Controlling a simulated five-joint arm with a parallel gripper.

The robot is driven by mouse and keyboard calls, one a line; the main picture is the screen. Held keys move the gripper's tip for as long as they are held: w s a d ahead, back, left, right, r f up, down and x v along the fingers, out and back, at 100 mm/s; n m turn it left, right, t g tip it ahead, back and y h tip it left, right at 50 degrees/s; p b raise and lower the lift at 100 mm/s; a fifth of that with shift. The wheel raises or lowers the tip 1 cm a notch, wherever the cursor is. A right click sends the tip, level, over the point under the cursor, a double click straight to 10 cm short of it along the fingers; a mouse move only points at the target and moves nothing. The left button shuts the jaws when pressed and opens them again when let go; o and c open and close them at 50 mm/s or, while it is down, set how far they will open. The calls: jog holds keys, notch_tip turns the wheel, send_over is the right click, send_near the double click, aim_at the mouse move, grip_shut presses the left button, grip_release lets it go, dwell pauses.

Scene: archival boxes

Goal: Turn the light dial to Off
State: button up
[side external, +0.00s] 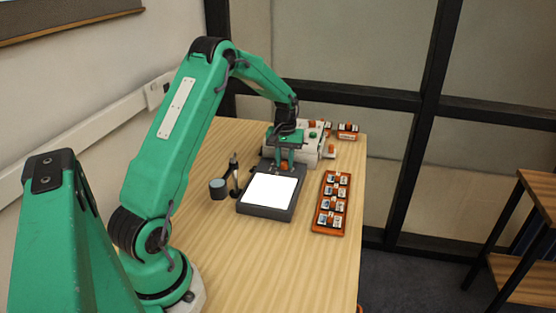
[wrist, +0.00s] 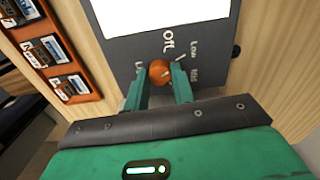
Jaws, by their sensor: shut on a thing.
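The light dial (wrist: 160,72) is a small round orange knob on the dark grey frame of a light pad (wrist: 112,47). "Off" and "Low" are printed beside it, with another label partly hidden by a finger. I cannot tell clearly where its pointer aims. The pad's panel glows bright white in both views. In the side view the light pad (side external: 243,207) lies on the table. My gripper (wrist: 159,78) is shut on the dial, a green finger on each side. In the side view my gripper (side external: 284,164) points down at the pad's far edge.
An orange tray (side external: 328,228) of several slides lies right of the pad. A white device (side external: 308,152) with orange parts stands close behind my gripper. A small round grey container (side external: 217,190) and a dark upright tool (side external: 234,172) stand left. The table's near part is clear.

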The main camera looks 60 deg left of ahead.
aim_at(285, 163)
jog(key=n, duration=0.4)
jog(key=shift+n, duration=2.1)
jog(key=o, duration=1)
jog(key=shift+r, duration=0.1)
jog(key=shift+r, duration=3.85)
